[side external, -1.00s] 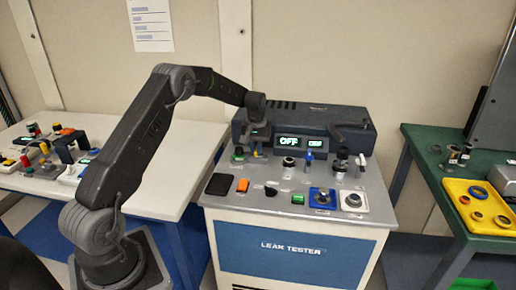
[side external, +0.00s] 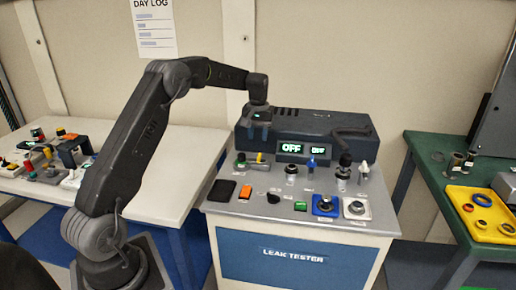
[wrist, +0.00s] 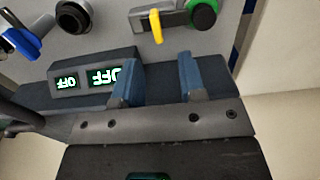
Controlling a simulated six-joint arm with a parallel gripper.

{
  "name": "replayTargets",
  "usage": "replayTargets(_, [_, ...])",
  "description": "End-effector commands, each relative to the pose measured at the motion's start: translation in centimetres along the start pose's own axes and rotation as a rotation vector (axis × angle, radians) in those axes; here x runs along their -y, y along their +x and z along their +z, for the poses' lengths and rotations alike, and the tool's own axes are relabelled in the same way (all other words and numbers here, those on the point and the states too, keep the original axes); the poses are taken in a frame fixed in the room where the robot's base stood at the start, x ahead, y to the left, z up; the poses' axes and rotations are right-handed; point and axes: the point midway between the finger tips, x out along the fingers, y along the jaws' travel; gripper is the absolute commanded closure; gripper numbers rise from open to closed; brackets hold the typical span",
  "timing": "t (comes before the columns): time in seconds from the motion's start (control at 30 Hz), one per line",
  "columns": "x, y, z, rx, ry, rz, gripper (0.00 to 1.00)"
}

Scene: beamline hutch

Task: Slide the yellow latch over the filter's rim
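The yellow latch (wrist: 157,26) is on the tester's panel, with its upright tab pointing toward my gripper in the wrist view. In the side external view the latch (side external: 260,157) stands just right of the filter (side external: 240,159). My gripper (wrist: 157,62) has two blue fingers, apart, with nothing between them. In the side external view my gripper (side external: 259,123) is above and behind the latch, clear of it.
The dark display housing (side external: 350,127), reading OFF, stands behind the panel, close beneath my gripper. Several knobs and a blue-handled valve (side external: 311,163) stand to the right. A yellow tray (side external: 459,190) with rings lies on the green bench at right.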

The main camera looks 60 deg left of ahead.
Motion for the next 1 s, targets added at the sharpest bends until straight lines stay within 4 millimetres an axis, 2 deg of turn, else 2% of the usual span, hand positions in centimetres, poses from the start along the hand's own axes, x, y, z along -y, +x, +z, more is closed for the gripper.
replayTargets(0.1, [0.0,-2.6,-0.1,-0.003,0.0,0.001,0.63])
replayTargets(0.3, [0.0,-5.1,0.0,-0.001,0.0,0.0,0.63])
replayTargets(0.5, [0.1,-5.8,0.0,0.001,0.0,-0.001,0.63])
replayTargets(0.87, [0.0,-5.8,0.0,0.0,0.0,-0.001,0.63])
replayTargets(1.0, [-0.6,-7.2,1.3,-0.019,0.029,0.006,0.63])
